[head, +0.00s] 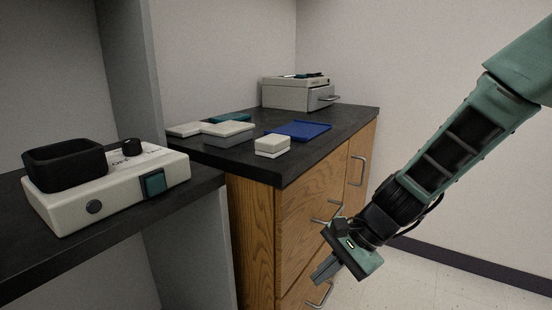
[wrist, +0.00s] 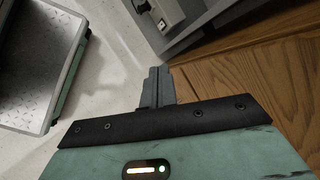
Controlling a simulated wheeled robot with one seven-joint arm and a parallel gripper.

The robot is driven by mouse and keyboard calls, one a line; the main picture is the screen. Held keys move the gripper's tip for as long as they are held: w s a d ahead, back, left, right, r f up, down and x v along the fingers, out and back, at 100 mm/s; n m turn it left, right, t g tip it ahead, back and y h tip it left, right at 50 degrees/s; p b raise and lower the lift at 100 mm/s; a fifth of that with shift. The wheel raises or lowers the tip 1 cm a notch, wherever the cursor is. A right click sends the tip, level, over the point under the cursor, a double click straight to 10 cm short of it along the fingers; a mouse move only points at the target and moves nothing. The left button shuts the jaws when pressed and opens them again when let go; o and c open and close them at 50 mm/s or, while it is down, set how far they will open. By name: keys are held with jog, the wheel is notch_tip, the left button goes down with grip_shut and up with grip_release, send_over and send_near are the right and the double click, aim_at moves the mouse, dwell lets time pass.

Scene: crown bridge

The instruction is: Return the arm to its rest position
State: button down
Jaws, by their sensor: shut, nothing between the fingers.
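My gripper (head: 326,270) is shut and empty at the end of my green arm. In the head view it hangs low, in front of the wooden cabinet (head: 310,225) and below its countertop. The arm comes in from the upper right and slants down to the left. In the wrist view the closed fingers of my gripper (wrist: 158,87) point away from the camera, with wood drawer fronts (wrist: 250,85) to the right and pale floor (wrist: 110,75) to the left. I cannot tell the exact gap between fingers and cabinet.
Several pale boxes, including a small white one (head: 272,146), a blue tray (head: 300,130) and a grey drawer unit (head: 298,93) sit on the black countertop (head: 345,121). A device (head: 120,185) with a black basin stands on the left counter. Metal handles (head: 320,296) stick out near my gripper. Floor at right is clear.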

jog(key=s+d+r+n+h, duration=0.2)
jog(key=s+r+n+h, duration=0.1)
jog(key=s+n, duration=0.7)
jog(key=s+d+r+n+h, duration=0.25)
jog(key=s+n, duration=0.45)
jog(key=s, duration=0.4)
notch_tip(320, 180, up, 34)
jog(key=h+p, duration=0.1)
jog(key=p, duration=3.2)
jog(key=shift+s+r+n+p, duration=0.15)
jog(key=shift+r+n+p, duration=0.1)
jog(key=shift+n+p, duration=0.05)
jog(key=shift+a, duration=0.1)
